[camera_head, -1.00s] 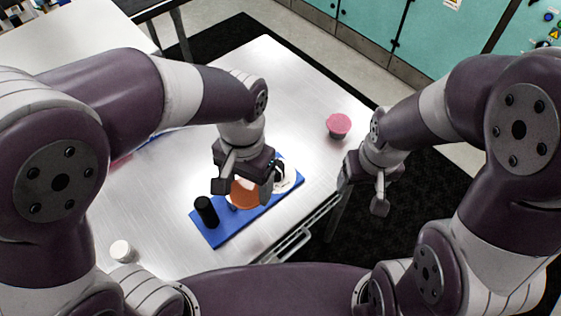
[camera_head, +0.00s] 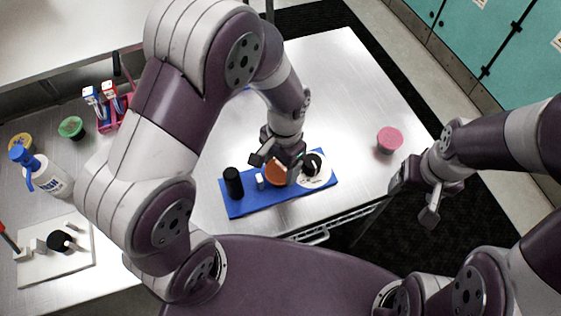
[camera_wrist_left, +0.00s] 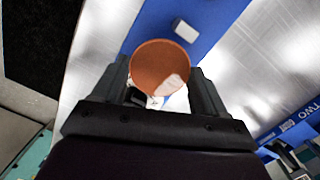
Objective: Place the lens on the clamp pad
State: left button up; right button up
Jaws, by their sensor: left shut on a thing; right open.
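My left gripper (camera_head: 281,158) is shut on the orange-brown round disc (camera_head: 277,174), which looks like the lens. In the left wrist view the disc (camera_wrist_left: 160,68) sits between the two fingers, with a pale patch on its lower right. It is over the blue mat (camera_head: 237,208); its height above it is hard to judge. A white pale base (camera_head: 43,268) at the lower left bears a grey block (camera_head: 38,245) and a black round part (camera_head: 60,240); I cannot tell which piece is the clamp pad. My right gripper (camera_head: 424,195) is open and empty, off the table's right edge.
On the mat are a black cylinder (camera_head: 233,182), a small white block (camera_head: 260,181) and a white disc (camera_head: 315,180) with a black piece. A pink cup (camera_head: 389,140) stands right.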

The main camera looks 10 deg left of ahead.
pick_arm(q)
jog(key=shift+w+f, duration=0.1)
jog(key=shift+f, duration=0.2)
jog(key=o, duration=1)
jog(key=shift+f, duration=0.1)
notch_tip(320, 180, up, 12)
jog(key=w, duration=0.1)
jog(key=s+a+f+n+t, duration=0.1)
jog(key=a+n, duration=0.1)
jog(key=a, duration=0.1)
jog(key=s+a+f+n+t, duration=0.1)
jog(key=s+a+n, duration=0.1)
jog(key=a, duration=0.1)
jog(key=s+a+f+n, duration=0.1)
jog(key=a+n, duration=0.1)
jog(key=a, duration=0.1)
jog(key=shift+s+n+t, duration=0.25)
jog(key=shift+n+t, duration=0.05)
jog(key=shift+t, duration=0.1)
